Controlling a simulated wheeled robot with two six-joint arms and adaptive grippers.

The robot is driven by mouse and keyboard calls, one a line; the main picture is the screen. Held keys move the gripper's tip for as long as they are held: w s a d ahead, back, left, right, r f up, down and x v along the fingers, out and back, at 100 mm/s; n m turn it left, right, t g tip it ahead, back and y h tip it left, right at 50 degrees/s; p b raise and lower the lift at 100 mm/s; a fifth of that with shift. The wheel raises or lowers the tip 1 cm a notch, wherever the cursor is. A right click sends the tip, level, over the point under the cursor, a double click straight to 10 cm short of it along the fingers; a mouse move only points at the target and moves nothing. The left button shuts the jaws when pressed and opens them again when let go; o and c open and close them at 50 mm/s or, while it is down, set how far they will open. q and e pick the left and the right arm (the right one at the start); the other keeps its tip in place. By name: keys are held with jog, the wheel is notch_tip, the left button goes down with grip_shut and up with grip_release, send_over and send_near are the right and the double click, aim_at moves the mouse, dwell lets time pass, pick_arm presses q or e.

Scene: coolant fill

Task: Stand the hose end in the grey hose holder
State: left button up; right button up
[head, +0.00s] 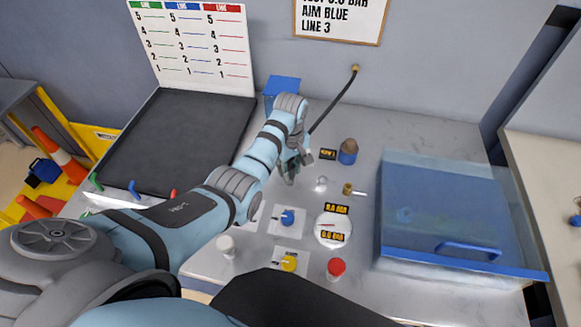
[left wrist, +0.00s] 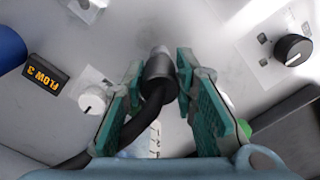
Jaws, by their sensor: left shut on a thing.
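My left gripper (head: 290,168) is low over the grey worktop in the middle of the head view. In the left wrist view its green-padded fingers (left wrist: 168,100) stand either side of the black hose end (left wrist: 158,78), shut on it. The hose end has a short pale metal tip. The black hose (head: 336,100) runs from a brass fitting on the back wall down to my left gripper. I cannot pick out the grey hose holder for certain; my arm hides part of the worktop. My right gripper is not in view.
Near the gripper stand a blue cylinder with a brown top (head: 348,151), a flow display (head: 328,154) and a brass fitting (head: 347,189). Blue (head: 287,217), yellow (head: 289,263) and red (head: 335,268) knobs lie nearer.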

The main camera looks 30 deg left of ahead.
aim_at(290, 168)
pick_arm(q)
jog(key=shift+f+b, duration=0.4)
jog(key=shift+f, duration=0.45)
jog(key=o, duration=1)
notch_tip(290, 168, up, 8)
jog(key=shift+f, duration=0.2)
jog(key=shift+s+f, duration=0.1)
jog(key=shift+f, duration=0.05)
